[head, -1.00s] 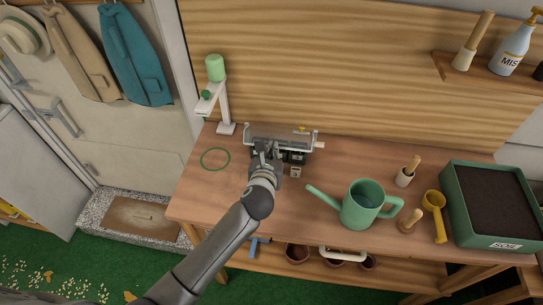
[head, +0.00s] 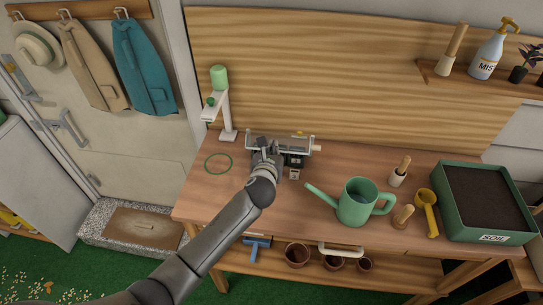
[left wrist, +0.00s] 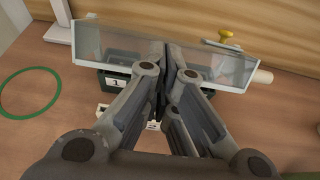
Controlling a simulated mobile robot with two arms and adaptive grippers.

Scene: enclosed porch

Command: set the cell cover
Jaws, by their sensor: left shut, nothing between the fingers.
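A pale-edged, see-through cover (left wrist: 112,42) spans the left wrist view. It also shows in the head view (head: 296,143) at the back of the workbench. It lies over a dark tray-like unit (left wrist: 90,78) with a label reading 1. I cannot tell whether the cover is seated or tilted up. My left gripper (head: 263,150) is at the unit's front left in the head view. In the left wrist view its fingers (left wrist: 165,65) are together and empty, hiding the middle of the cover. I cannot tell whether they touch it. My right gripper is not in view.
A white stand with a green top (head: 220,95) rises behind left, near a green ring (head: 218,163). A small white block (head: 294,174) sits in front of the unit. A green watering can (head: 357,204), yellow scoop (head: 427,208) and soil box (head: 448,215) stand right.

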